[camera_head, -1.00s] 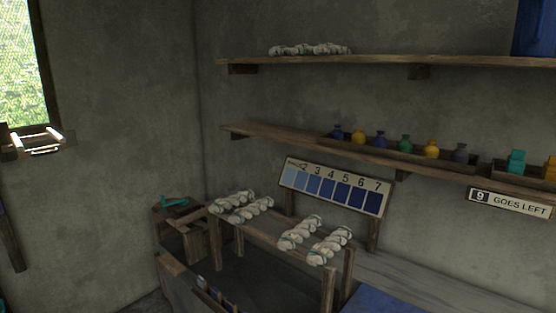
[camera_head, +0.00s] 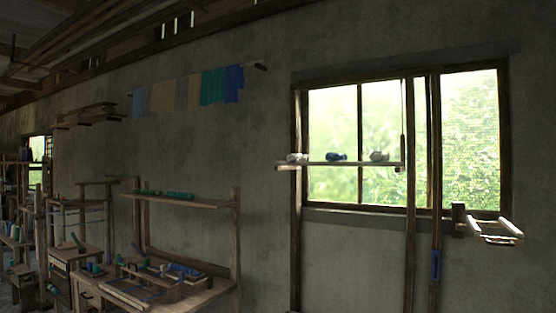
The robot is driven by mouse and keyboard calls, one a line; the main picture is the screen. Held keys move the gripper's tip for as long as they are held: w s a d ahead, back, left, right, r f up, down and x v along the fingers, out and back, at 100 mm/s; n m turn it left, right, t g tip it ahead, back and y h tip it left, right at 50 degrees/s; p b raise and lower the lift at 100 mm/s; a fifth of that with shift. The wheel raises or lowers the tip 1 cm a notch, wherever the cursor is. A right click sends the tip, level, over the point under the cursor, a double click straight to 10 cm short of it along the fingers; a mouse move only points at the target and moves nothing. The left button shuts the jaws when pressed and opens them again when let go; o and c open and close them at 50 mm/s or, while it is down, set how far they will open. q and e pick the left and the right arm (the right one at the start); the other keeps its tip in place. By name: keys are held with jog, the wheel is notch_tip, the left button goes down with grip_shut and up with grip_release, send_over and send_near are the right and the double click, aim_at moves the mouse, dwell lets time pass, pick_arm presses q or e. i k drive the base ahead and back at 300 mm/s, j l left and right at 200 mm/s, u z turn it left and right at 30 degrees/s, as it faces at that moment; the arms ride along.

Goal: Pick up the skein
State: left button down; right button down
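No twisted white skein is clearly in view. On a narrow shelf (camera_head: 340,165) across the window sit a few small bundles: a pale one (camera_head: 297,158), a dark blue one (camera_head: 337,157) and a greyish one (camera_head: 379,156). They are too small to tell whether they are skeins. Neither of my grippers shows in the head view.
A wooden workbench (camera_head: 205,298) with tools and blue material stands at the lower left. Coloured cloths (camera_head: 190,92) hang high on the wall. A pale wooden frame (camera_head: 495,232) juts from the wall at right. Upright posts (camera_head: 410,250) stand before the window.

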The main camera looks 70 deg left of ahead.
aim_at(329, 156)
jog(key=u, duration=1.8)
jog(key=i+l+u, duration=0.2)
jog(key=i+l, duration=0.4)
jog(key=i+l+u, duration=0.2)
jog(key=i+l, duration=0.4)
jog(key=l, duration=0.1)
